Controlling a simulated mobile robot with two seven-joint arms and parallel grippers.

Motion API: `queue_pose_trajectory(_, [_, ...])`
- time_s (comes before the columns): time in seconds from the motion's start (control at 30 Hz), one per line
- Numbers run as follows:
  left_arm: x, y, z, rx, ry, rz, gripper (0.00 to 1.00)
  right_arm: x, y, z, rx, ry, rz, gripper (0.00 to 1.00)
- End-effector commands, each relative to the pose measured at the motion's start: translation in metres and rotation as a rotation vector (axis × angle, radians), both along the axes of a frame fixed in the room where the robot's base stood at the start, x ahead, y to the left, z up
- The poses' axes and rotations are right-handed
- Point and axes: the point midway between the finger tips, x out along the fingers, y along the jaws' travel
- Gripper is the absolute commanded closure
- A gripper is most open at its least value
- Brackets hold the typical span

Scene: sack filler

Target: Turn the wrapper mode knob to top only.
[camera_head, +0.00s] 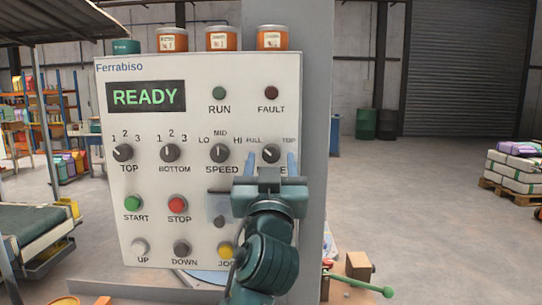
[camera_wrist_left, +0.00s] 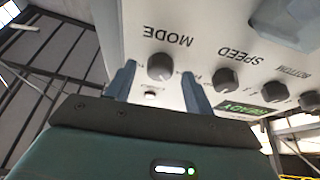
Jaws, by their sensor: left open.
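The wrapper mode knob (camera_head: 271,153) is a round black knob at the right of the white control panel (camera_head: 150,235). The labels above it read FULL at left and what looks like TOP at right. Its pale mark seems to point up-left, toward FULL. My left gripper (camera_head: 271,163) is open in front of the panel, one finger on each side of the knob. In the left wrist view, the panel is upside down and the mode knob (camera_wrist_left: 160,67) shows between the two fingers. I cannot tell whether they touch it. The gripper body hides most of the MODE label in the head view.
The speed knob (camera_head: 220,153) is close on the left, with the bottom (camera_head: 170,153) and top (camera_head: 123,153) knobs beyond. Start (camera_head: 133,203), stop (camera_head: 177,203) and jog (camera_head: 226,250) buttons lie below. The display (camera_head: 146,97) reads READY. Open floor lies to the right.

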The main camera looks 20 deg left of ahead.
Motion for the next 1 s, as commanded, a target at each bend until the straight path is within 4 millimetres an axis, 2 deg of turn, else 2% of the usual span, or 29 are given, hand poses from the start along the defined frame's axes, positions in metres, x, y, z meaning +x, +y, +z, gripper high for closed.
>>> queue_pose_trajectory(0.37, [0.0067, 0.0023, 0.0027, -0.001, 0.000, 0.000, 0.47, -0.0004, 0.0001, 0.0004, -0.005, 0.001, 0.002, 0.64])
queue_pose_trajectory(0.9, [0.0065, 0.0022, 0.0026, -0.001, 0.000, 0.000, 0.90, -0.0003, 0.0000, 0.0001, -0.007, 0.001, 0.004, 0.64])
queue_pose_trajectory(1.0, [0.0064, 0.0022, 0.0027, 0.000, 0.000, 0.000, 0.91, -0.0002, 0.0000, 0.0005, -0.007, 0.001, 0.004, 0.64])
